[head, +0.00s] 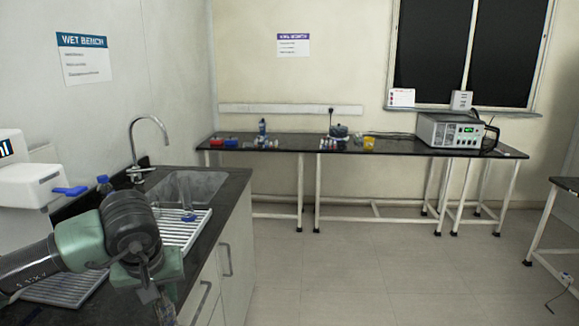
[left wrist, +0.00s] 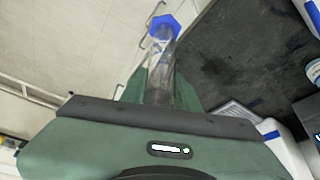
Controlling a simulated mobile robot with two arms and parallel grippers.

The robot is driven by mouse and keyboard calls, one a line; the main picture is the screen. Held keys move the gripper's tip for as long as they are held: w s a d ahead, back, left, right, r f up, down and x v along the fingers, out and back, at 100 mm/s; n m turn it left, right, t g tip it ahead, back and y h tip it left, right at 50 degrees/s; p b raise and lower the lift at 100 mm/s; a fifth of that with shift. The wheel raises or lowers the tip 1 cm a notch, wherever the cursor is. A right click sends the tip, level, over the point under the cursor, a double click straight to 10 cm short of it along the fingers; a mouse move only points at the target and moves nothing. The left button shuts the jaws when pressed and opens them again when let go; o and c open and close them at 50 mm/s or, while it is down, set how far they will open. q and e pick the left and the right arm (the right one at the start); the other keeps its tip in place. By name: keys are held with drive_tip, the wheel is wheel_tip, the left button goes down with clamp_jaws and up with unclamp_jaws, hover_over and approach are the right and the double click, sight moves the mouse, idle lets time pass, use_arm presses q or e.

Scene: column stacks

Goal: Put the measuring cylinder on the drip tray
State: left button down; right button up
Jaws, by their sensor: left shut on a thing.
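The measuring cylinder (left wrist: 161,62) is clear with a blue six-sided end, and it shows in the left wrist view between my fingers. My left gripper (left wrist: 160,92) is shut on it, with the blue end pointing away from the palm. In the head view my left gripper (head: 157,292) is low at the left, in front of the bench; I cannot make out the cylinder there. The drip tray (head: 180,232) is white and ribbed, on the dark bench behind my arm. My right gripper is out of view.
A small clear and bluish item (head: 188,212) stands at the tray's far part. A sink (head: 195,185) with a tall tap (head: 150,125) lies behind it. The floor (head: 340,270) right of the bench is clear.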

use_arm(q)
drive_tip(key=s+d+f+m+h, duration=0.1)
drive_tip(key=s+d+f+m, duration=0.3)
drive_tip(key=s, duration=0.5)
drive_tip(key=shift+d+f+h, duration=0.3)
drive_tip(key=shift+d+f, duration=0.4)
drive_tip(key=shift+d, duration=0.45)
